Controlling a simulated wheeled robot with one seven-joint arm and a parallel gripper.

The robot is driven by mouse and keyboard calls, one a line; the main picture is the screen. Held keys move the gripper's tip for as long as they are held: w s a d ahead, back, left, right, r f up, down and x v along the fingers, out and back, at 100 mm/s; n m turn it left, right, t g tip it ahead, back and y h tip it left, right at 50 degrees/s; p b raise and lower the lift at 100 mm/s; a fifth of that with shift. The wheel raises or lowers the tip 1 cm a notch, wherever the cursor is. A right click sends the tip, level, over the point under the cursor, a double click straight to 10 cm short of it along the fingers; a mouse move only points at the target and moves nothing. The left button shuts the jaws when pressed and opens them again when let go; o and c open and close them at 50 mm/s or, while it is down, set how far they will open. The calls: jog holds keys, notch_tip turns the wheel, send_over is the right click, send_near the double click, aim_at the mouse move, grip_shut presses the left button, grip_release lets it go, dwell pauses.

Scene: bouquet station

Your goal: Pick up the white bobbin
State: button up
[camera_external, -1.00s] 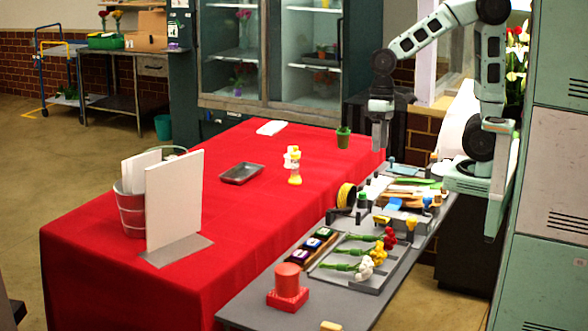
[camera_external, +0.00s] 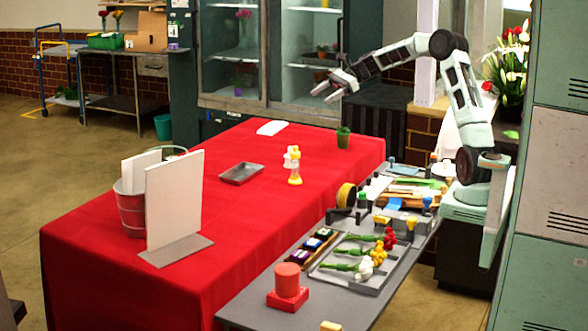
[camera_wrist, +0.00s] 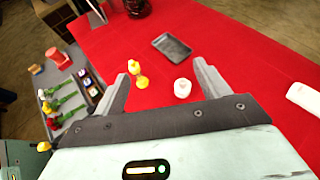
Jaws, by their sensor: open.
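The white bobbin (camera_wrist: 182,88) stands on the red table, between the lines of my two fingers in the wrist view and nearer the right one. In the external view the white bobbin (camera_external: 289,158) is partly hidden behind a yellow and white bobbin-like piece (camera_external: 295,174). That yellow piece also shows in the wrist view (camera_wrist: 138,75), left of the white bobbin. My gripper (camera_external: 323,94) is open and empty, raised high above the far right end of the table and well apart from the bobbin. Its spread fingers (camera_wrist: 162,72) frame the wrist view.
A dark grey tray (camera_external: 241,174) lies left of the bobbin. A bucket (camera_external: 131,214) and white board (camera_external: 174,200) stand near left. The grey bench (camera_external: 340,300) holds flowers.

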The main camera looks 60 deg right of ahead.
jog(key=d+m+t, duration=0.2)
jog(key=d, duration=0.4)
send_near(287, 157)
jog(key=shift+g, duration=0.3)
jog(key=w+a+f, duration=0.1)
jog(key=w+f+p, duration=0.1)
jog(key=w, duration=0.1)
jog(key=shift+a+f+p, duration=0.1)
jog(key=shift+a+p, duration=0.2)
jog(key=shift+a, duration=0.1)
jog(key=shift+f+p+x, duration=0.2)
jog(key=shift+p+x, duration=0.6)
jog(key=shift+x, duration=2.45)
jog(key=shift+d, duration=0.2)
jog(key=c, duration=1.1)
